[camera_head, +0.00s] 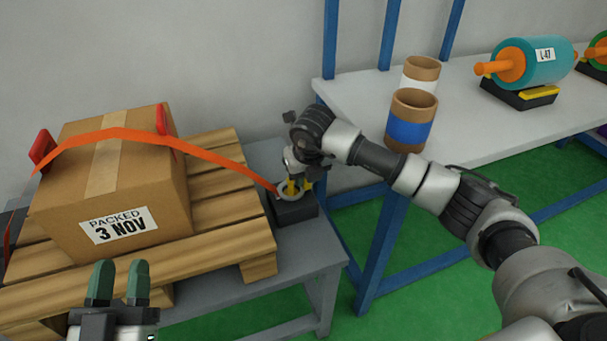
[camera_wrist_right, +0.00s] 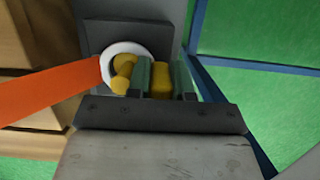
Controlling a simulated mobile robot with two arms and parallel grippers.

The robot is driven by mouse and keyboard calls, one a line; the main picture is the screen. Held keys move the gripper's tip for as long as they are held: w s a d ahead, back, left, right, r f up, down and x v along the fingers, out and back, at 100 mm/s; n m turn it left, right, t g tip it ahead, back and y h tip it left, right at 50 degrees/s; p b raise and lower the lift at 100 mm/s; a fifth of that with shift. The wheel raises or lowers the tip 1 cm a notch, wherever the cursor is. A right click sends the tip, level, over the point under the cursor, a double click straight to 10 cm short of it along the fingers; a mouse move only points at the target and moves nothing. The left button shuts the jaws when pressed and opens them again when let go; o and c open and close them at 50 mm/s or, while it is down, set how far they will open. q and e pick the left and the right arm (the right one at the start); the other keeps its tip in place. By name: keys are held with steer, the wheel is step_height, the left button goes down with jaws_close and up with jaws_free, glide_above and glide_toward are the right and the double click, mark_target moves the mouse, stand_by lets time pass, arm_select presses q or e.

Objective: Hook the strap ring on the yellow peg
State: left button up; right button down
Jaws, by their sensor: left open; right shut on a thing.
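The orange strap (camera_head: 215,157) runs over the cardboard box and down right to the pale strap ring (camera_head: 284,196). In the right wrist view the ring (camera_wrist_right: 106,66) appears to lie around the yellow peg (camera_wrist_right: 122,84), low over the dark base block (camera_head: 297,210); how far down it sits is hard to tell. My right gripper (camera_head: 303,182) is shut on a yellow tab (camera_wrist_right: 161,80) just beside the ring. Its fingers partly hide the ring's right side. My left gripper (camera_head: 118,283) is open and empty in front of the box.
The box (camera_head: 110,195) stands on a wooden pallet (camera_head: 225,225), with red corner guards (camera_head: 42,148) under the strap. The grey bench (camera_head: 325,250) carries pallet and peg block. A white table (camera_head: 445,115) at right holds rolls (camera_head: 410,122) and a teal roller (camera_head: 535,62).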

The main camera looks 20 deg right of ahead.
arm_select(q)
steer(key=shift+s+r+t+b, duration=0.3)
steer(key=shift+s+r+t, duration=0.1)
steer(key=shift+r+t, duration=0.4)
arm_select(e)
steer(key=shift+f, duration=0.55)
steer(key=c, duration=1.2)
jaws_free()
steer(key=shift+o, duration=1.4)
steer(key=shift+d, duration=0.1)
arm_select(q)
steer(key=shift+d, duration=0.2)
arm_select(e)
steer(key=shift+s+a, duration=0.1)
steer(key=shift+a, duration=0.1)
